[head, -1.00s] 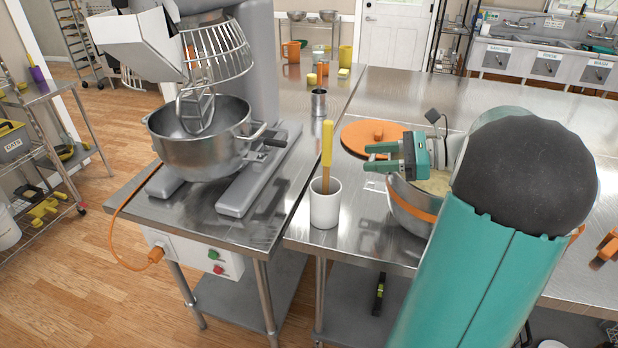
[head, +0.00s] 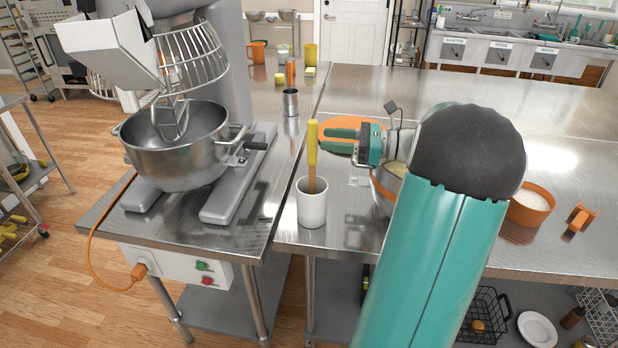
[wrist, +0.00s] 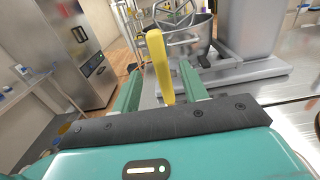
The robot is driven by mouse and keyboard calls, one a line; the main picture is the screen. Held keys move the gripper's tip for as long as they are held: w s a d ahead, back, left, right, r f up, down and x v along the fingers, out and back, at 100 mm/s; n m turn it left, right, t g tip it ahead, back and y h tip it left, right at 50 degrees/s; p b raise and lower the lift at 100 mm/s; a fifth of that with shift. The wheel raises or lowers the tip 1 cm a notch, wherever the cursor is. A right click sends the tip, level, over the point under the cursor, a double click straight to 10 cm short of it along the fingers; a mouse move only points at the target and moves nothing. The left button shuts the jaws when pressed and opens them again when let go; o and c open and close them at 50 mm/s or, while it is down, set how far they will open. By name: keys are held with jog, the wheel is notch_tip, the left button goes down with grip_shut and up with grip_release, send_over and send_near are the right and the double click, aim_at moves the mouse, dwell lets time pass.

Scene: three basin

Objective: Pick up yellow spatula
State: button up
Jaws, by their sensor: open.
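The yellow spatula (head: 312,150) stands upright in a white cup (head: 312,205) near the front edge of the steel table, its yellow handle up. My gripper (head: 328,140) is open and close to the right of the handle in the head view, its green fingers pointing left. In the wrist view the yellow spatula (wrist: 159,62) rises between the two open fingers, tilted slightly in the picture. I cannot tell whether either finger touches it. Its lower end is hidden inside the cup.
A large mixer with a steel bowl (head: 178,145) stands left of the cup. A steel can (head: 290,102) is behind it. An orange lid (head: 350,127) and a bowl partly hidden by my arm are to the right. The right tabletop (head: 480,85) is mostly clear.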

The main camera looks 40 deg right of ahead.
jog(key=x, duration=0.7)
grip_shut()
